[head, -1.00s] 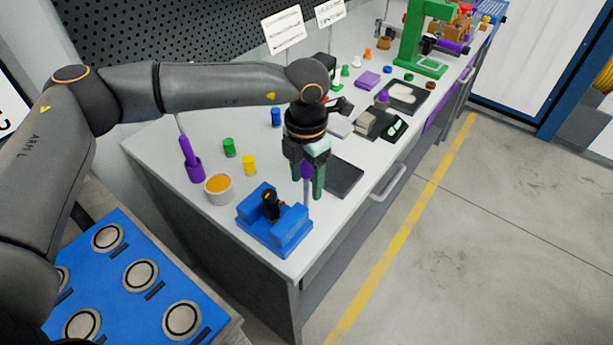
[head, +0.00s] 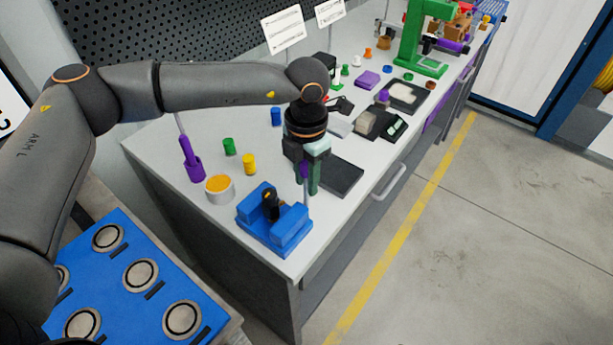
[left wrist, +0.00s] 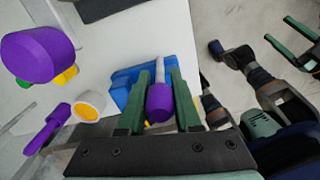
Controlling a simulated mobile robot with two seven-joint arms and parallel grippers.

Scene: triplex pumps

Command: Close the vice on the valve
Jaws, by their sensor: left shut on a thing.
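The blue vice (head: 262,236) stands at the near corner of the workbench. The small dark valve (head: 270,203) with a brass-coloured part sits upright between its jaws. I cannot tell whether the jaws touch it. The vice's handle is a thin grey rod with a purple knob (head: 304,170). My left gripper (head: 308,188) points down over the vice's right side. In the left wrist view its green fingers (left wrist: 160,98) are shut around the purple knob (left wrist: 159,103), and the rod runs to the blue vice (left wrist: 122,92). My right gripper (left wrist: 291,42) shows there, its fingers apart and empty.
A cup with orange contents (head: 219,187), a purple tool in its holder (head: 192,163), and yellow (head: 249,165) and green (head: 229,147) pieces stand left of the vice. A dark flat pad (head: 343,178) lies behind it. The bench's front edge is close to the vice.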

